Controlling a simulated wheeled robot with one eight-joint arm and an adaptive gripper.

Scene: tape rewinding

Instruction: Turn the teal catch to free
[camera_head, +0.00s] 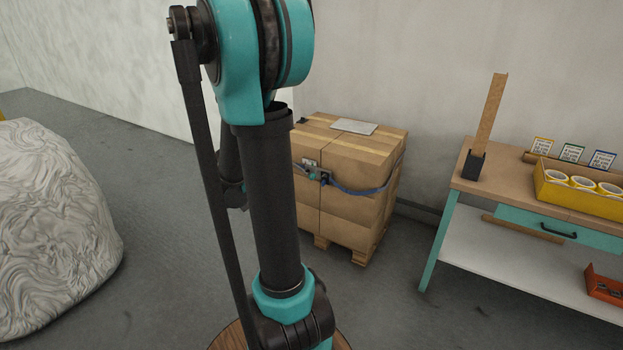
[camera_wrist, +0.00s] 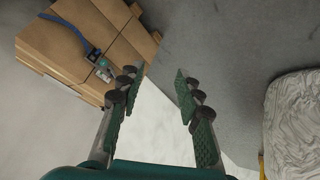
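The teal catch (camera_head: 312,175) is a small piece on a metal buckle at the front of a strapped stack of cardboard boxes (camera_head: 345,205). A blue strap (camera_head: 360,190) runs from the buckle around the stack. My gripper (camera_wrist: 156,80) is open and empty, its two green-padded fingers well apart. The catch lies to the left of the fingers, apart from them. The catch is too small to tell its setting. In the head view my arm hides part of the stack.
The boxes stand on a wooden pallet (camera_head: 341,247) by the wall. A workbench (camera_head: 512,191) with a yellow tray of tape rolls (camera_head: 582,203) is at right. A large wrapped white bundle (camera_head: 55,235) is at left. Grey floor between them is clear.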

